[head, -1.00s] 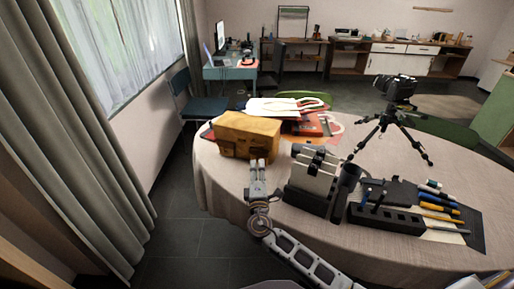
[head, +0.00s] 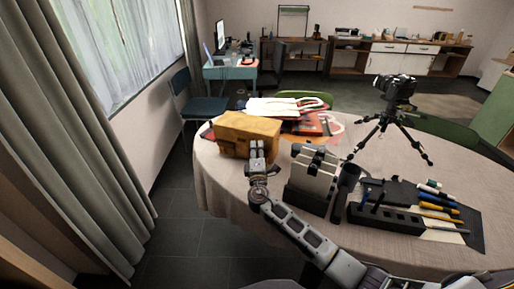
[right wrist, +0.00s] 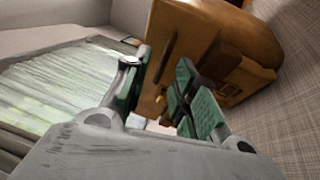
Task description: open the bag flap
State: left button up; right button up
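The yellow-brown bag (head: 243,126) stands on the left part of the table, its flap down over the front as far as I can see. In the right wrist view the bag (right wrist: 215,40) fills the upper right, tilted in the picture, with a dark slot and a strap piece. My right gripper (head: 257,148) is in front of the bag and overlaps its lower front. In the right wrist view its green-padded fingers (right wrist: 160,85) are apart, with part of the bag showing between and beyond them. I cannot tell whether they touch it. My left gripper is not in view.
On the round table (head: 225,186) a grey-and-black device (head: 314,175) stands just right of my gripper, beside a dark cylinder (head: 346,185). A pen organizer (head: 385,217) and a camera tripod (head: 380,130) are farther right. Papers and a red item lie behind the bag.

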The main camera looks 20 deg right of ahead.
jog(key=shift+x, duration=0.85)
grip_shut()
